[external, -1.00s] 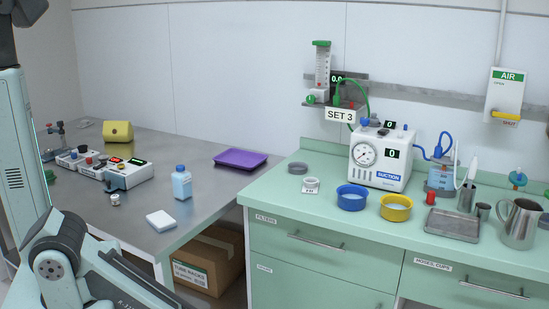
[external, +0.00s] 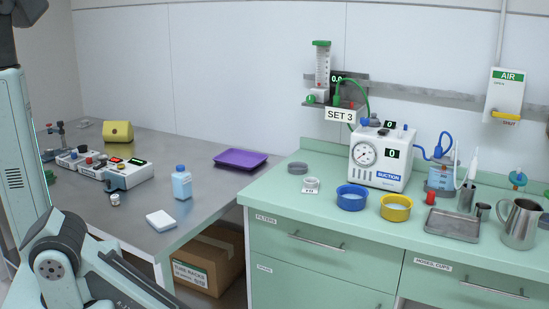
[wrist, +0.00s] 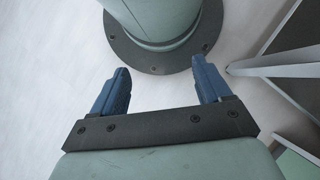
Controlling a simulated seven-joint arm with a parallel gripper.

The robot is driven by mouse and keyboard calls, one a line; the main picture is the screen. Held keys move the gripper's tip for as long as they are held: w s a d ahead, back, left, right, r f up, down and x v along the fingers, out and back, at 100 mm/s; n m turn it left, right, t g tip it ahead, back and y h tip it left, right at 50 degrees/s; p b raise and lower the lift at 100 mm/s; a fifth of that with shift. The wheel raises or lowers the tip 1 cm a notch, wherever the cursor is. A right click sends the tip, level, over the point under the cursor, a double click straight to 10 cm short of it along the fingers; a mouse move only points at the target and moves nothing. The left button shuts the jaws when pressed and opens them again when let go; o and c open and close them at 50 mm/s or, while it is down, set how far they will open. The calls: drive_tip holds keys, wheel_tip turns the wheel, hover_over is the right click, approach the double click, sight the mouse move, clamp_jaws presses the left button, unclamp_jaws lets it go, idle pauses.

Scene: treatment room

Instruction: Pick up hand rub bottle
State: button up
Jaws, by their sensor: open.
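The hand rub bottle is most likely the light blue bottle with a blue cap (external: 182,184), upright on the steel table; its label is too small to read. The bottle is not in the wrist view, and the gripper's fingers are not visible in the external view.
On the steel table (external: 130,222) are a purple tray (external: 240,159), a white pad (external: 161,220), a yellow block (external: 117,131) and several control boxes. The green counter holds a suction unit (external: 382,155), blue (external: 351,198) and yellow bowls (external: 396,208) and a metal jug (external: 519,223). A carton stands below.

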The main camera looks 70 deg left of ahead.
drive_tip(key=shift+o, duration=1.1)
